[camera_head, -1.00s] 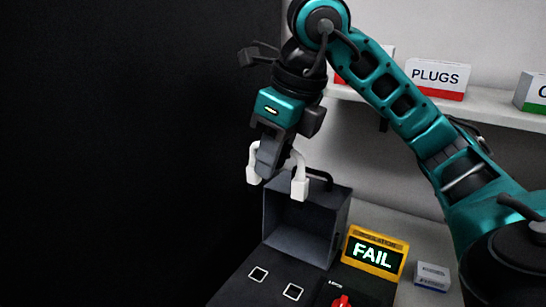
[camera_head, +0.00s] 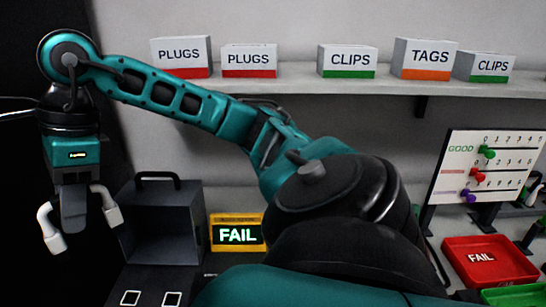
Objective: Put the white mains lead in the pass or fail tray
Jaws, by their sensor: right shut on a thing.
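The white mains lead (camera_head: 48,230) hangs from my right gripper (camera_head: 74,212), with one white end on each side of the jaws. The gripper is shut on its middle and holds it up at the left, beside the dark open box. The red fail tray (camera_head: 490,262), marked FAIL, is at the lower right. A green tray (camera_head: 517,295) in front of it is cut off by the picture's edge, and its label is not readable. The tester display (camera_head: 237,233) reads FAIL. My left gripper is not in view.
My right arm crosses the middle and hides much of the bench. A peg scoreboard (camera_head: 485,165) stands behind the red tray. Labelled boxes (camera_head: 347,61) line the shelf above.

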